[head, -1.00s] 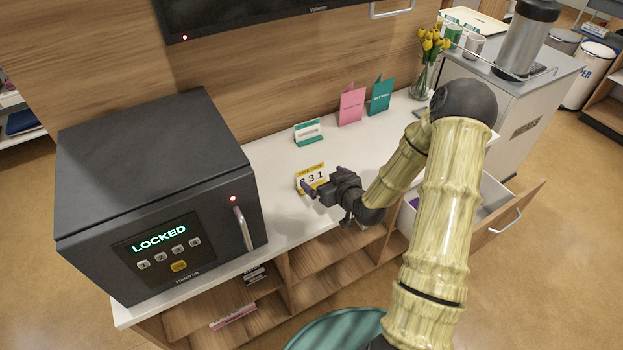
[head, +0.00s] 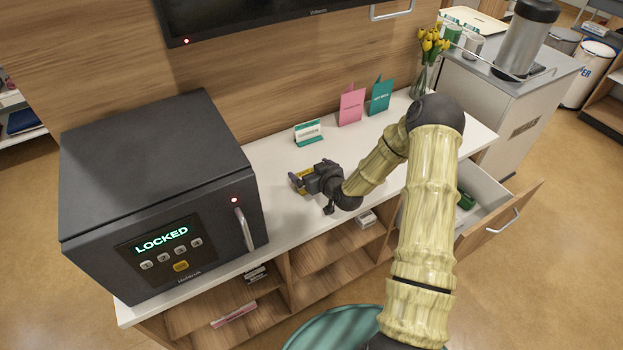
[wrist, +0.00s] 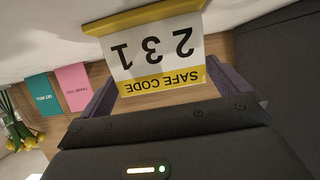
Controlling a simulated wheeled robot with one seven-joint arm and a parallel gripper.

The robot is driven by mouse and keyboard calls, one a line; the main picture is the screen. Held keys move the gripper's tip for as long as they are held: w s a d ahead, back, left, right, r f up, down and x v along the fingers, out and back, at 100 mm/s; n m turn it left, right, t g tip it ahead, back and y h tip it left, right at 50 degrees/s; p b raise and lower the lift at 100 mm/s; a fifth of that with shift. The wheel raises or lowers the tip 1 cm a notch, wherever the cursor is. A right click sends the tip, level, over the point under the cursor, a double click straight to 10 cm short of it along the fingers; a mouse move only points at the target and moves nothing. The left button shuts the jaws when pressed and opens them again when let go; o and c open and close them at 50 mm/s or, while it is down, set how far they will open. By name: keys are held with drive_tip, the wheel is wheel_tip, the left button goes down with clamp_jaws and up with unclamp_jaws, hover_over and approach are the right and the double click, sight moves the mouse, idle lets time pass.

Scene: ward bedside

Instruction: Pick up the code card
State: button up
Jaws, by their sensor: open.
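The code card (wrist: 158,62) is white with yellow bands and reads "SAFE CODE" and 231, upside down in the wrist view. It stands on the white counter (head: 268,150). My gripper (head: 299,182) is at the card and hides most of it in the head view, where only a bit of yellow shows.
A dark safe (head: 150,165) showing LOCKED stands left of my gripper. A small green-and-white card (head: 308,132), a pink card (head: 351,106), a teal card (head: 380,97) and yellow tulips (head: 432,45) stand behind. An open drawer (head: 490,200) is at right.

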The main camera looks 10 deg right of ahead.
drive_tip(key=shift+w+a+f, duration=0.1)
drive_tip(key=shift+w+f, duration=0.05)
drive_tip(key=shift+w, duration=0.15)
drive_tip(key=c, duration=0.7)
wheel_tip(320, 180, up, 10)
drive_tip(key=shift+r+b, duration=0.1)
drive_tip(key=shift+b, duration=0.2)
idle(0.3)
idle(0.6)
